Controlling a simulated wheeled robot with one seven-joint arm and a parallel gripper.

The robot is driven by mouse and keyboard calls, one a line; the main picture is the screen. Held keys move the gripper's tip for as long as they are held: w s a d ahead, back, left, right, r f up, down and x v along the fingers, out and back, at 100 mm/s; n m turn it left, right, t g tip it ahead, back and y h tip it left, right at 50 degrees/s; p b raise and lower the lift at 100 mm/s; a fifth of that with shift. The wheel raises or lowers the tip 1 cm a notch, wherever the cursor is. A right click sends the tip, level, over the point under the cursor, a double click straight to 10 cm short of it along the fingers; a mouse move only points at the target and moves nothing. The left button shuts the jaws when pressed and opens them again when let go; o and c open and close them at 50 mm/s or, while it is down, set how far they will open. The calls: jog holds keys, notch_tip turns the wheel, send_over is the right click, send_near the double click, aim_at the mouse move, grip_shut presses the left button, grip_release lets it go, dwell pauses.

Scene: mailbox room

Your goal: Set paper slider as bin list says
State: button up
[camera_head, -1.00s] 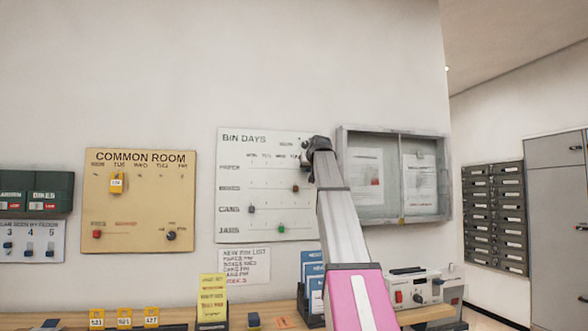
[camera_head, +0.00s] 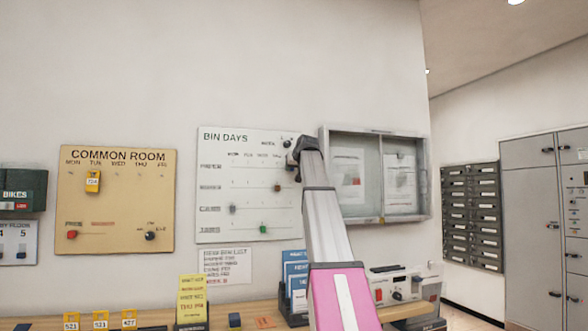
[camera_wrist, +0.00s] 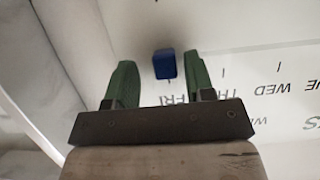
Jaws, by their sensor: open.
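The white BIN DAYS board (camera_head: 213,150) hangs on the wall with rows for paper, boxes, cans and jars under weekday headings. A blue slider (camera_wrist: 164,64) shows in the wrist view near the THU and FRI labels; my arm hides it in the head view. My gripper (camera_wrist: 160,68) is open, with one green finger on each side of the blue slider and gaps visible. In the head view my gripper (camera_head: 296,158) is at the board's upper right edge. A brown slider (camera_head: 277,187), grey slider (camera_head: 233,209) and green slider (camera_head: 263,229) sit lower. The bin list (camera_head: 226,266) hangs below; its small print is hard to read.
A round week knob (camera_head: 287,142) is close above my gripper. A glass-fronted notice case (camera_head: 375,175) is just right of the board. The tan COMMON ROOM board (camera_head: 115,205) hangs left. Leaflet holders and a device (camera_head: 399,286) stand on the shelf below.

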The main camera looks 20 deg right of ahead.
jog(key=v, duration=1)
jog(key=shift+s, duration=0.3)
jog(key=shift+s+r, duration=0.1)
jog(key=shift+r, duration=0.05)
